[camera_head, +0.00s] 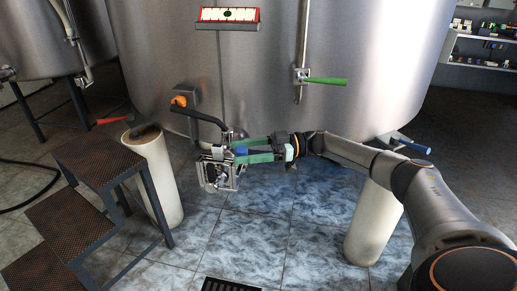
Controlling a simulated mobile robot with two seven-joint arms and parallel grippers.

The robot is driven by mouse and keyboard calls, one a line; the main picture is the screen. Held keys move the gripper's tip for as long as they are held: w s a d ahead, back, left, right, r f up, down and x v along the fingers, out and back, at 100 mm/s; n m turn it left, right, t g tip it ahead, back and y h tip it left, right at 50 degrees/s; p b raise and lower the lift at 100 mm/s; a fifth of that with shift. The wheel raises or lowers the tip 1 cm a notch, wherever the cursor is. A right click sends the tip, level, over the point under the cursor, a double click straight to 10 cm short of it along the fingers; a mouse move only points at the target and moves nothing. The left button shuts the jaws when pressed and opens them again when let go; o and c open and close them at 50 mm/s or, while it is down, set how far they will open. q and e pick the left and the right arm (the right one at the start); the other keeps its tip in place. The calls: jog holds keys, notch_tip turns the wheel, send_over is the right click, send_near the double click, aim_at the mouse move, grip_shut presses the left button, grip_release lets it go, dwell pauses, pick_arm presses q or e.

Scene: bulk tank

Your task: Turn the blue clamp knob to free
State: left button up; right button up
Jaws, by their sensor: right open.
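The blue clamp knob (242,151) is a small blue piece at the clamp below the big steel tank, near the middle of the view. My right gripper (236,152) comes in from the right with its two green fingers. It is open, with one finger above and one below the knob, which shows between them. I cannot tell whether a finger touches it. A metal clamp frame (216,174) hangs just left of and below the fingertips and partly hides the fitting. My left gripper is not in view.
The steel tank (270,75) rises behind. A green lever (326,81), an orange knob (179,101) and a blue lever (412,145) stick out around it. Rusty steps (100,160) stand at left. The tiled floor below is mostly free, with a drain grate (228,285).

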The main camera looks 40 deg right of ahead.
jog(key=v, duration=1.2)
